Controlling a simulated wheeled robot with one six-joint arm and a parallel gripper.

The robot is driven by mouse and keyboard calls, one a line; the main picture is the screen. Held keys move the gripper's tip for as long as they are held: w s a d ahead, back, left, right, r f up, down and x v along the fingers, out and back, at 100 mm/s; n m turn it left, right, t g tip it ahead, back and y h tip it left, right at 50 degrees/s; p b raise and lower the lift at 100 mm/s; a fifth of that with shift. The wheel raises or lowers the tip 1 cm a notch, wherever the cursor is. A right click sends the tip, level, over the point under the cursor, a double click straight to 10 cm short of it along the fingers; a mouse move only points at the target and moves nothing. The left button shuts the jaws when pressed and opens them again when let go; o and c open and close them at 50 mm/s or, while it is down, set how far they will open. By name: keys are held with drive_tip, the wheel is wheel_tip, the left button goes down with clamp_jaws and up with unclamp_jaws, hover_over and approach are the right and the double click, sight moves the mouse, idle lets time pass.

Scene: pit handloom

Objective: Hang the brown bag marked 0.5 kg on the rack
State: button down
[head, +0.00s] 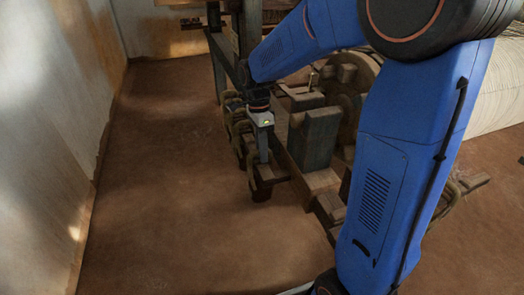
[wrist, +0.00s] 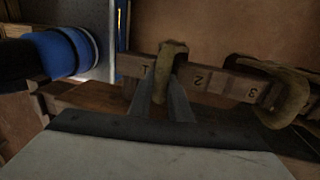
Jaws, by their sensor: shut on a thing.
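My gripper (wrist: 166,92) points down with its two fingers close together on a tan cloth loop (wrist: 172,60). In the wrist view the loop stands across a wooden rail (wrist: 215,80) marked 1, 2 and 3, between the 1 and the 2. I cannot tell whether it rests on the rail or is only in front of it. In the head view my gripper (head: 263,150) is low beside the loom frame, above a small dark brown piece (head: 262,191). No 0.5 kg mark is readable, and the bag's body is not clearly visible.
Another tan loop (wrist: 293,98) is around the rail near the 3. More tan loops (head: 238,128) show behind my gripper in the head view. The wooden block (head: 314,138) and loom frame stand close on the right. The earth floor (head: 165,190) on the left is clear up to the wall.

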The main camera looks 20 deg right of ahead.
drive_tip(key=shift+f, duration=0.15)
drive_tip(key=c, duration=1.6)
unclamp_jaws()
drive_tip(key=shift+o, duration=0.2)
